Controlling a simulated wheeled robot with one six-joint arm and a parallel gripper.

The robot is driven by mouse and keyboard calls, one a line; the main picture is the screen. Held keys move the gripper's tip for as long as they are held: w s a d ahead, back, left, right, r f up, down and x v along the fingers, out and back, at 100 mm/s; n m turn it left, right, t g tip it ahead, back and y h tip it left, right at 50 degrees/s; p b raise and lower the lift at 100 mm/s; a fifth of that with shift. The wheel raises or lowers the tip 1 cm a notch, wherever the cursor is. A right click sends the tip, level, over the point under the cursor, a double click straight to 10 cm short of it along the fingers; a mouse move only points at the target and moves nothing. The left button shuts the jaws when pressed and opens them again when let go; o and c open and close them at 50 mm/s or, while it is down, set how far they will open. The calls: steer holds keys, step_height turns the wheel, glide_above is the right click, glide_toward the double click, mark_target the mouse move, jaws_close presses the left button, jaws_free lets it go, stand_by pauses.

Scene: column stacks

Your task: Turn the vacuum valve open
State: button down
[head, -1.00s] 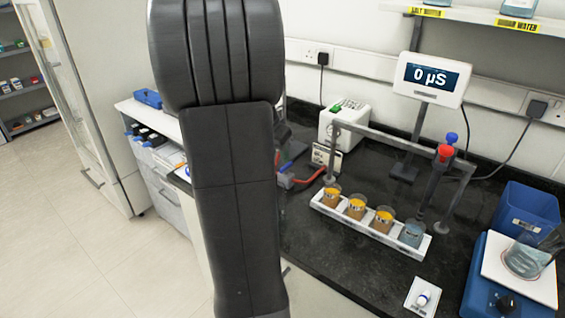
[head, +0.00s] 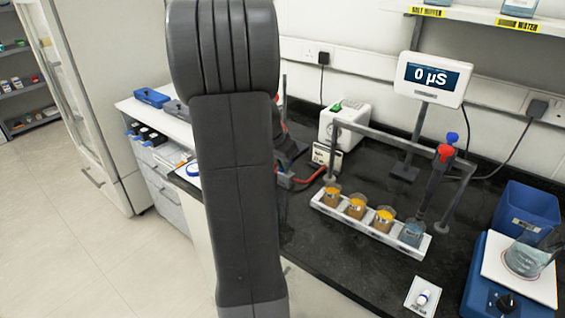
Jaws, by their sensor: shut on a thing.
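My arm stands large in the middle of the head view and hides what lies behind it. My gripper's fingertips do not show; they are hidden behind the arm. A red hose (head: 312,179) runs left from near a small cream box with a label to a small blue-grey fitting (head: 283,180) at the arm's right edge. This fitting may be part of the vacuum valve; its handle and its turn cannot be made out. A white box with a green switch (head: 343,124), perhaps the pump, stands behind on the black bench.
A white rack (head: 325,212) holds several beakers under a grey frame with a red and blue-topped probe. A meter (head: 434,79) reads 0 µS. A blue bin (head: 527,211) and a blue stirrer (head: 474,283) stand at the right.

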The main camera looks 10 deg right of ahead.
steer(key=n, duration=0.1)
steer(key=n+y+p, duration=0.1)
steer(key=n, duration=0.1)
steer(key=n+t, duration=0.1)
steer(key=n, duration=0.1)
steer(key=shift+s+d+r+y, duration=0.15)
steer(key=shift+s+d+y, duration=0.1)
steer(key=shift+d+y, duration=0.15)
steer(key=n, duration=0.2)
steer(key=n+y, duration=0.1)
steer(key=n, duration=0.1)
steer(key=shift+d+n+y+p, duration=0.3)
steer(key=shift+d+p, duration=0.1)
steer(key=n, duration=0.1)
steer(key=n+y+b, duration=0.1)
steer(key=n, duration=0.1)
steer(key=shift+d+f+b, duration=0.25)
steer(key=shift+b, duration=0.1)
steer(key=n, duration=0.1)
steer(key=n+y+b, duration=0.1)
steer(key=n, duration=0.1)
steer(key=n+y+b, duration=0.1)
steer(key=n, duration=0.1)
steer(key=shift+w+d+r+g, duration=0.1)
steer(key=shift+w+d+g, duration=0.15)
steer(key=shift+g, duration=0.15)
steer(key=shift+n, duration=0.3)
steer(key=c, duration=1.5)
jaws_free()
